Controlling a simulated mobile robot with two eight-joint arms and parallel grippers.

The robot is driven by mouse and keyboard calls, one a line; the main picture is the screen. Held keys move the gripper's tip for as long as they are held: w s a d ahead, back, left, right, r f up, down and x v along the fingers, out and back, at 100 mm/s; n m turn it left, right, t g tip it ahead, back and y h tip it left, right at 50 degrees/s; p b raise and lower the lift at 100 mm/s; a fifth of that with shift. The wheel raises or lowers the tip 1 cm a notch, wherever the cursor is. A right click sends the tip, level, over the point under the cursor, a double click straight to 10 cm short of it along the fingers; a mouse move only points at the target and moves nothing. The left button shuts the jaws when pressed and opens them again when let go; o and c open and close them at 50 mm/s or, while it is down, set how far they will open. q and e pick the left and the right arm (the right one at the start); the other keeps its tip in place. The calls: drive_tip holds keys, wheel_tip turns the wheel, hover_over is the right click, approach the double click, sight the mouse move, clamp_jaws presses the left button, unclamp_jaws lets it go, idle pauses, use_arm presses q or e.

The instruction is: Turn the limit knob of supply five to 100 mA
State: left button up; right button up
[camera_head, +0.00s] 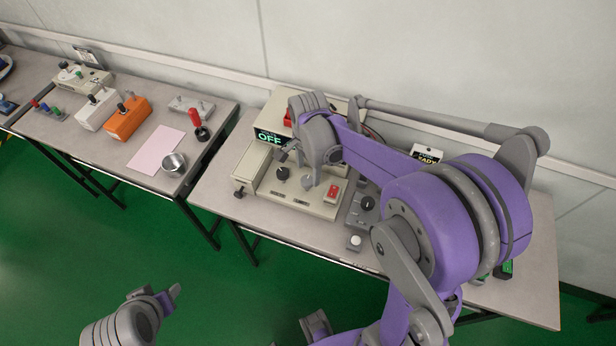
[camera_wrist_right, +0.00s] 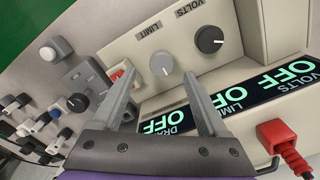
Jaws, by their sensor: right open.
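The supply (camera_head: 262,168) is a beige box on the right-hand table, its display (camera_head: 268,137) reading OFF. In the right wrist view, the pale grey limit knob (camera_wrist_right: 161,63) sits beside the LIMIT label, and the black volts knob (camera_wrist_right: 209,39) is to its right. The display (camera_wrist_right: 235,98) shows OFF on several lines, upside down. My right gripper (camera_wrist_right: 158,85) is open and empty, its fingers pointing at the panel with the limit knob between them in the picture. Contact is not clear. My left gripper (camera_head: 162,297) hangs low over the floor, its opening unclear.
The left table holds an orange box (camera_head: 127,118), a red-handled lever and a metal cup.

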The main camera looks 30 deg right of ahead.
sight(308, 180)
drive_tip(key=shift+w+f, duration=0.1)
drive_tip(key=shift+f, duration=1.95)
clamp_jaws()
